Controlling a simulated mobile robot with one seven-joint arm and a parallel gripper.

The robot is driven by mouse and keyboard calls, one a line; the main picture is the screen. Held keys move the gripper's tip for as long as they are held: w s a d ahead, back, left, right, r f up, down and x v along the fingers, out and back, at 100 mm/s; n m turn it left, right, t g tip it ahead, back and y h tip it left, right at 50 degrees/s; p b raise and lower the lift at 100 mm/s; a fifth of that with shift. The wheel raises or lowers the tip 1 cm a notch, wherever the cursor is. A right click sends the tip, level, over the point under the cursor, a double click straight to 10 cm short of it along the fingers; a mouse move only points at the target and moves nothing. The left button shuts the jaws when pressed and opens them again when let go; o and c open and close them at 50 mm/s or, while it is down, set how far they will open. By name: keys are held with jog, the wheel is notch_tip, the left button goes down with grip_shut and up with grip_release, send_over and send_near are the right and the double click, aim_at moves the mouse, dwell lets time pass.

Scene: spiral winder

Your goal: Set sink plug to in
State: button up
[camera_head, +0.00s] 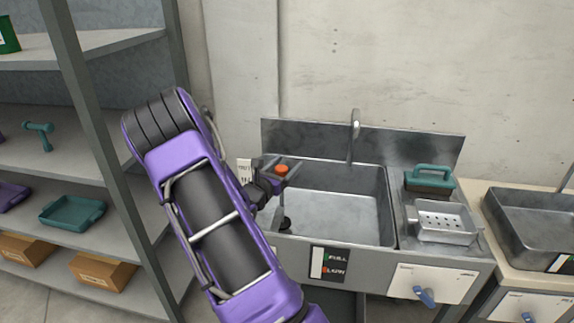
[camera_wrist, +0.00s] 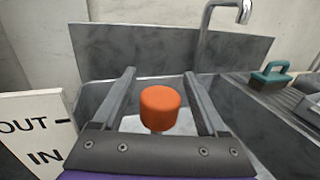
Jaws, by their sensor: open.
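An orange knob (camera_head: 281,169) stands at the left side of the steel sink (camera_head: 340,205). In the wrist view the knob (camera_wrist: 160,105) is upright on a short stem, between the two fingers of my gripper (camera_wrist: 160,77). The fingers are open, with a visible gap on each side of the knob. In the head view my gripper (camera_head: 284,166) is at the knob. A dark round piece with a rod, seemingly the plug (camera_head: 285,223), shows low in the basin. Whether it is seated is unclear. A white sign (camera_wrist: 35,140) reads OUT and IN.
A tap (camera_head: 354,130) rises behind the basin. A teal-handled brush (camera_head: 429,181) and a perforated metal tray (camera_head: 443,221) lie on the right drainboard. A shelf unit (camera_head: 100,140) stands left of my arm. A second basin (camera_head: 530,220) is at far right.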

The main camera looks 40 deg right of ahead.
jog(key=shift+d, duration=0.2)
grip_shut()
dwell(0.3)
dwell(1.1)
